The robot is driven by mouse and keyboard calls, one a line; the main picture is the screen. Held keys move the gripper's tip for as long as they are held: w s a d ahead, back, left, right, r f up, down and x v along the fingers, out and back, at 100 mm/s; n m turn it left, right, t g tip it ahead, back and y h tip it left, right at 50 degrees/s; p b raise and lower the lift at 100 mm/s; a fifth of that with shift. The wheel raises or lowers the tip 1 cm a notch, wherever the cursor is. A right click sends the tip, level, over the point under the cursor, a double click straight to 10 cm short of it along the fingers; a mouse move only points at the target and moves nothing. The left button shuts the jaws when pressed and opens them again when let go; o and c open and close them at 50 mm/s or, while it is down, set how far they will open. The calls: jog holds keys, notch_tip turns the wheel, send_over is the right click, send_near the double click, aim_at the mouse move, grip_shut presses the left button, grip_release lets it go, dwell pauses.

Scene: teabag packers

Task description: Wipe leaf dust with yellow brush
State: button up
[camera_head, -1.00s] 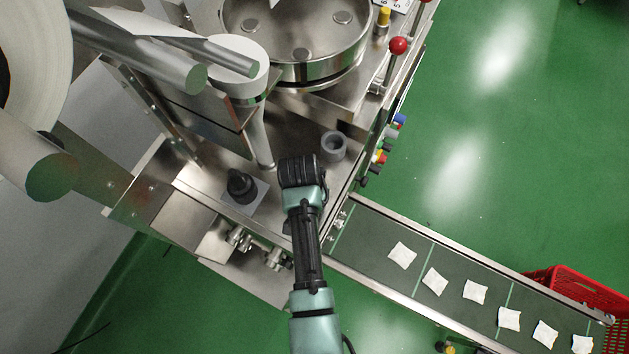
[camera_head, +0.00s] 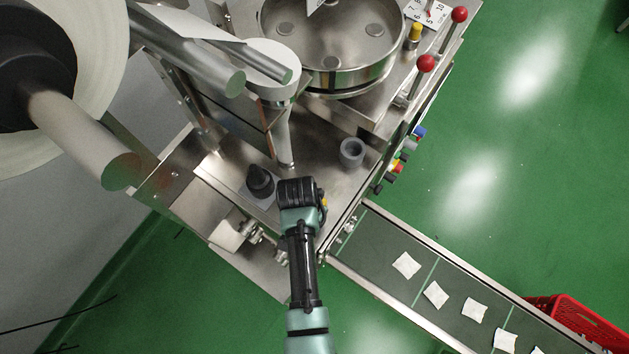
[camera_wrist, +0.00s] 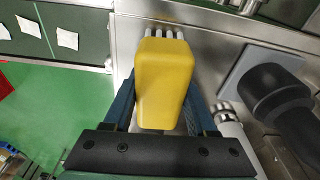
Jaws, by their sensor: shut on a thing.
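The yellow brush (camera_wrist: 163,80) is between the blue fingers of my gripper (camera_wrist: 163,95) in the wrist view, with its pale bristles (camera_wrist: 168,33) at the far end over the steel surface. My gripper is shut on it. In the head view my gripper (camera_head: 300,196) is above the front part of the steel machine deck (camera_head: 325,185), just right of a black knob (camera_head: 260,181). Only a sliver of yellow (camera_head: 324,204) shows there beside my wrist. I cannot make out leaf dust, or whether the bristles touch the steel.
The black knob also stands close on the right in the wrist view (camera_wrist: 270,90). A grey cup (camera_head: 352,152) and a steel post (camera_head: 283,135) stand behind my gripper. A conveyor (camera_head: 385,240) with teabags runs off to the lower right, towards a red crate (camera_head: 580,320).

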aim_at(330, 189)
jog(key=shift+w+d+b, duration=0.55)
jog(key=shift+w+d, duration=0.25)
jog(key=shift+w, duration=0.35)
jog(key=shift+w+d+b, duration=0.55)
jog(key=shift+w+d, duration=0.25)
jog(key=shift+w, duration=0.3)
jog(key=shift+w+d+b, duration=0.55)
jog(key=shift+w+d, duration=0.25)
jog(key=shift+w, duration=0.35)
jog(key=shift+w+d+f+b, duration=0.2)
jog(key=shift+w+d+b, duration=0.9)
jog(key=shift+w+b, duration=0.25)
jog(key=shift+w, duration=0.1)
jog(key=shift+c, duration=0.6)
jog(key=shift+r+p, duration=0.25)
jog(key=shift+p, duration=0.2)
jog(key=s+a+p, duration=0.1)
jog(key=s+p, duration=0.1)
jog(key=p, duration=0.1)
jog(key=shift+s+a+r, duration=0.15)
jog(key=shift+s+a, duration=0.15)
jog(key=shift+a, duration=0.1)
jog(key=shift+s+a, duration=0.25)
